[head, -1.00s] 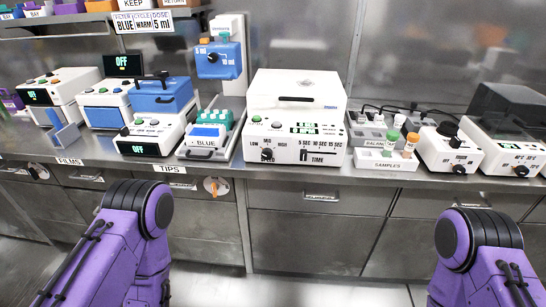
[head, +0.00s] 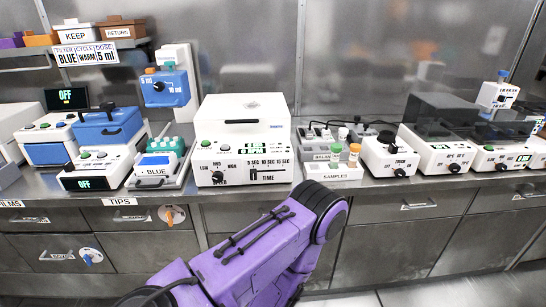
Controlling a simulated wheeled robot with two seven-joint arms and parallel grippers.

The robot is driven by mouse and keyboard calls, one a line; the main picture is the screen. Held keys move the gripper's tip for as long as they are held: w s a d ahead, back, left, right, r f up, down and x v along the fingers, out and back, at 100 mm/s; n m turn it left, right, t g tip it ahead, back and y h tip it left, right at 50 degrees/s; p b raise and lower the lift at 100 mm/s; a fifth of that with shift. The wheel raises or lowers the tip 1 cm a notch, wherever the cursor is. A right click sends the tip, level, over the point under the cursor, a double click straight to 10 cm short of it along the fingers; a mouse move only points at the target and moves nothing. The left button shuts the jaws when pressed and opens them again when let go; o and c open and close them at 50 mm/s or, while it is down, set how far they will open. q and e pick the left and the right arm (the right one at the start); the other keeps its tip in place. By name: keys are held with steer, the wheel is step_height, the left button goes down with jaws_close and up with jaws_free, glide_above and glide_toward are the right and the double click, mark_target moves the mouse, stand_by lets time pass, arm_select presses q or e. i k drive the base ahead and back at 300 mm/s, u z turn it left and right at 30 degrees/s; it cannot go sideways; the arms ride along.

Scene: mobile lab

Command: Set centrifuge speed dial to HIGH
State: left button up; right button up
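The centrifuge (head: 243,130) is a white box with a closed lid and dark handle, standing on the steel counter left of centre. Its front panel has a black speed dial (head: 217,177) among the words LOW, MED and HIGH, and a TIME slider (head: 254,175) to the right. The dial's pointer is too small to read surely. My purple left arm reaches up from the bottom, its dark elbow joint in front of the counter edge, right of the centrifuge. Neither gripper is in view.
The counter's front strip is narrow. Drawers lie below.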

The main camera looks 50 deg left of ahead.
mark_target(217, 176)
steer(key=z, duration=0.1)
steer(key=k, duration=0.65)
steer(key=u, duration=0.85)
steer(key=i, duration=0.5)
